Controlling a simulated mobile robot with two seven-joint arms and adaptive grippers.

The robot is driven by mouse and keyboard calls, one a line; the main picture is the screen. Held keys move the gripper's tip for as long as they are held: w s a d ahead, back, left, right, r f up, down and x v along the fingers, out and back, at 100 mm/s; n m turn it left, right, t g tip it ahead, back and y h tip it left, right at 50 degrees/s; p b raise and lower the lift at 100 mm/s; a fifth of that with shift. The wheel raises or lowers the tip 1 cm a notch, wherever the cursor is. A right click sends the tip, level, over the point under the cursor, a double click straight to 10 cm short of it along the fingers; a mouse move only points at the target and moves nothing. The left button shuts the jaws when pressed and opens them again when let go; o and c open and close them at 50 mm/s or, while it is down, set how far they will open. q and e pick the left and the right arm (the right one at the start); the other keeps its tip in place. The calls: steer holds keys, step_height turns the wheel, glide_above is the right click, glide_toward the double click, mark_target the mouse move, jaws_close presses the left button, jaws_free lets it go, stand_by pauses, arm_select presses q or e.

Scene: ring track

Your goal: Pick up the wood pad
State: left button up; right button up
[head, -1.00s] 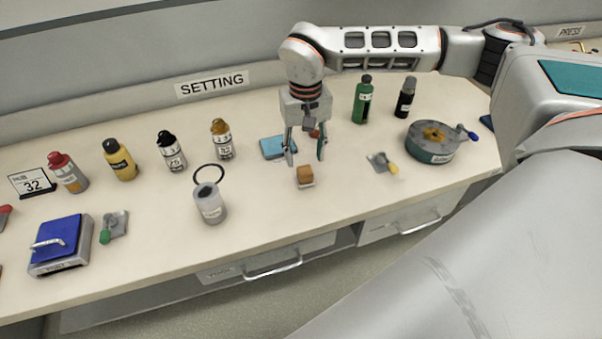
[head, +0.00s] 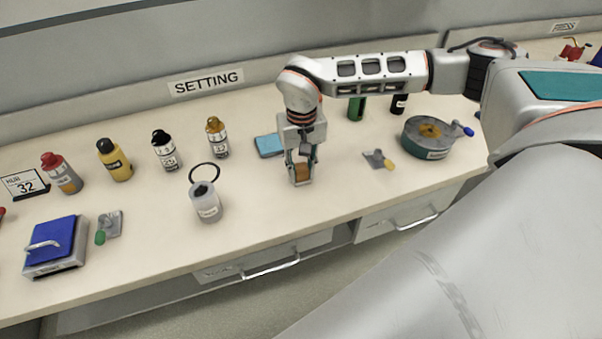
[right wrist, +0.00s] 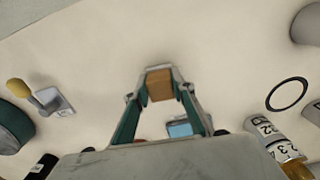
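The wood pad (head: 302,172) is a small brown block with a pale base, low at the bench top near its front edge. My right gripper (head: 301,176) points down around it, one finger on each side. In the right wrist view the wood pad (right wrist: 160,85) fills the space between the fingertips of my right gripper (right wrist: 161,88), which look closed against its sides. I cannot tell whether its base touches the bench. My left gripper is not in view.
A light blue pad (head: 269,145) lies just behind the gripper. A grey cup (head: 206,203) and black ring (head: 205,172) are to the left. A yellow-knobbed bracket (head: 379,160) and a round fixture (head: 428,138) are to the right. Several bottles stand farther back.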

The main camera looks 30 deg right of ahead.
mark_target(302, 168)
steer(key=shift+r, duration=0.1)
step_height(302, 168, up, 20)
steer(key=p, duration=0.1)
steer(key=shift+p, duration=0.3)
stand_by(0.3)
steer(key=shift+o, duration=0.7)
steer(key=shift+c, duration=0.6)
